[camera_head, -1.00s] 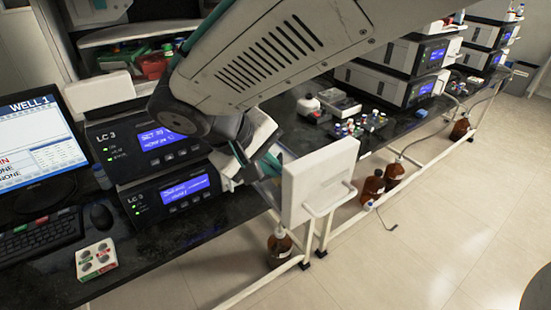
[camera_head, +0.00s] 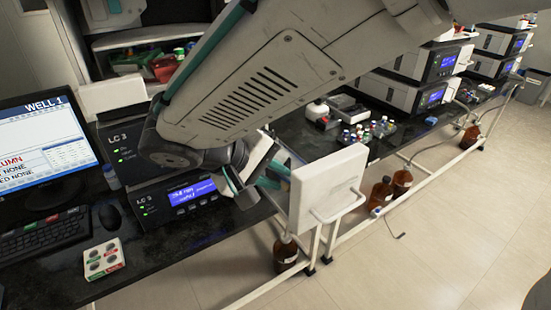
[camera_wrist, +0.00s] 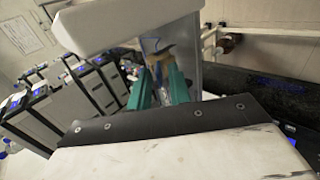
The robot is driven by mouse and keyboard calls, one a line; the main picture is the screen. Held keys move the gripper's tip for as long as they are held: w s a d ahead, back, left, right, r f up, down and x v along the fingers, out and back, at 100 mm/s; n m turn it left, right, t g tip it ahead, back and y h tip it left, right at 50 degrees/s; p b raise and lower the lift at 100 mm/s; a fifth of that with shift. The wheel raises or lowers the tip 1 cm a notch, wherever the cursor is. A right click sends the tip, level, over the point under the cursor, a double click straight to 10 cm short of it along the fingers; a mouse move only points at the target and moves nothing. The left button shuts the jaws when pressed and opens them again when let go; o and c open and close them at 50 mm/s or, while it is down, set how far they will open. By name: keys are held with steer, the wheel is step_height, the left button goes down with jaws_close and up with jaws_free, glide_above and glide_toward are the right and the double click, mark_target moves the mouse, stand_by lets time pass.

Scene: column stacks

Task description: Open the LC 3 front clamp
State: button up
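The LC 3 stack shows in the head view as two dark-fronted modules. The upper module (camera_head: 119,140) has its screen hidden behind my arm. The lower module (camera_head: 157,206) shows a lit blue screen. A white panel with a bar handle (camera_head: 328,190) stands out to the right of the stack. My gripper (camera_head: 276,176) is between the stack and this panel, partly hidden by my wrist. In the wrist view, its teal fingers (camera_wrist: 160,78) are apart, with a small clear and brownish part (camera_wrist: 159,56) just beyond and between the tips. I cannot identify the front clamp for certain.
A monitor (camera_head: 42,145), keyboard (camera_head: 42,233) and white vial block (camera_head: 103,260) are on the bench at left. Brown bottles (camera_head: 285,253) stand below the bench. Vial racks (camera_head: 367,134) and more instruments (camera_head: 405,85) are to the right. The floor in front is clear.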

steer(key=v, duration=0.8)
steer(key=shift+w, duration=0.1)
stand_by(0.3)
